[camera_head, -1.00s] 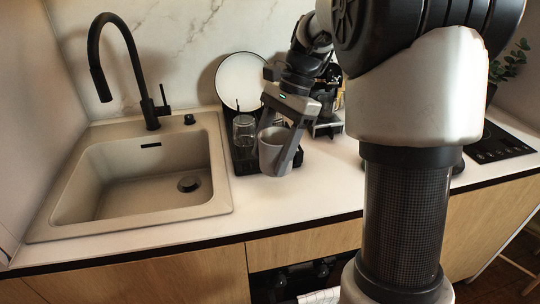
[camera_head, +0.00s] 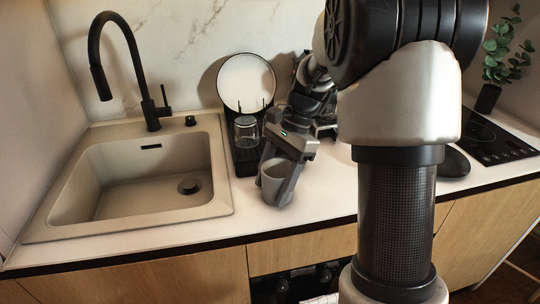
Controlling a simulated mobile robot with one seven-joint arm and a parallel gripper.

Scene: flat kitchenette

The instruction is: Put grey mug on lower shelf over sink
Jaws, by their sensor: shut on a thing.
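The grey mug (camera_head: 273,181) is upright at the front of the dish rack, just above or on the white counter; I cannot tell whether it touches the counter. My gripper (camera_head: 279,178) is shut on the mug, with one finger across its right side and the other at its left. The sink (camera_head: 140,180) is left of the mug, under a black faucet (camera_head: 133,60). The lower shelf over the sink is not in view.
A black dish rack (camera_head: 243,160) with a glass (camera_head: 245,130) and a white plate (camera_head: 246,82) stands behind the mug. A cooktop (camera_head: 495,140) and a potted plant (camera_head: 497,65) are at the right. The counter in front is clear.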

